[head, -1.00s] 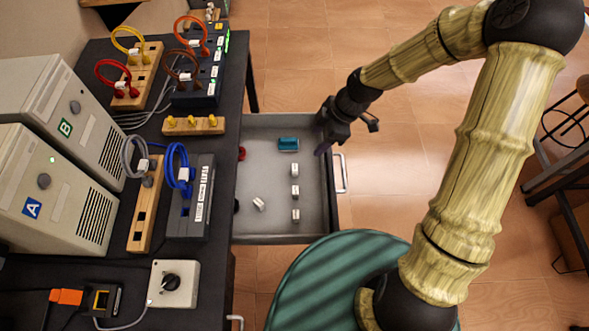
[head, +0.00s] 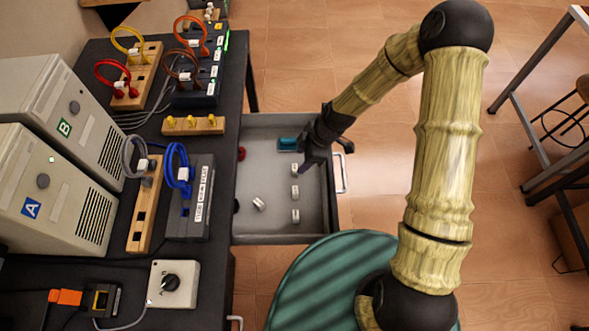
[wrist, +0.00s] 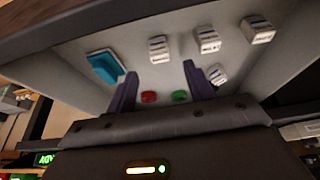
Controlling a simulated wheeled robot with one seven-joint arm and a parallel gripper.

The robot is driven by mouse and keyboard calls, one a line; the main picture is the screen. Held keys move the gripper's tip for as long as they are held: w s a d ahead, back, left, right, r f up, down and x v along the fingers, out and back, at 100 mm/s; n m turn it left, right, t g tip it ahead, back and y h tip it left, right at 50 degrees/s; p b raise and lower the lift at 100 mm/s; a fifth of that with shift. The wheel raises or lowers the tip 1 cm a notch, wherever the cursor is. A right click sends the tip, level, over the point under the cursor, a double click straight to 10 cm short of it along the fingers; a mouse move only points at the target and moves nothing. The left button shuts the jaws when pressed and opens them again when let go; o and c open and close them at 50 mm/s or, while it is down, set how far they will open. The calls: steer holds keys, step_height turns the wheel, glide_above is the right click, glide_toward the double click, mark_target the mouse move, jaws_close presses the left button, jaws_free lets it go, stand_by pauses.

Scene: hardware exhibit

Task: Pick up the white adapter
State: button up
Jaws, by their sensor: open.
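Several small white adapters lie in the open grey drawer. In the head view, three form a column on the right: a far one (head: 295,169), a middle one (head: 295,191) and a near one (head: 296,215). Another, tilted one (head: 258,204) lies to their left. The wrist view shows the column too (wrist: 158,48) (wrist: 207,40) (wrist: 257,29) and the tilted one (wrist: 216,74), partly behind a finger. My gripper (head: 306,167) is over the drawer's right side beside the far adapter. Its purple fingers (wrist: 160,72) are open with nothing held between them.
A teal block (head: 288,144) lies at the drawer's far end, close to my gripper. The drawer's front wall and handle (head: 341,173) are on the right. The black desk (head: 219,262) with cables and power strips is on the left.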

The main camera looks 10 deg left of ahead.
mark_target(295, 167)
steer(key=x, duration=0.5)
steer(key=shift+f+p, duration=0.15)
steer(key=shift+p, duration=0.15)
steer(key=shift+d, duration=0.1)
steer(key=c, duration=1.1)
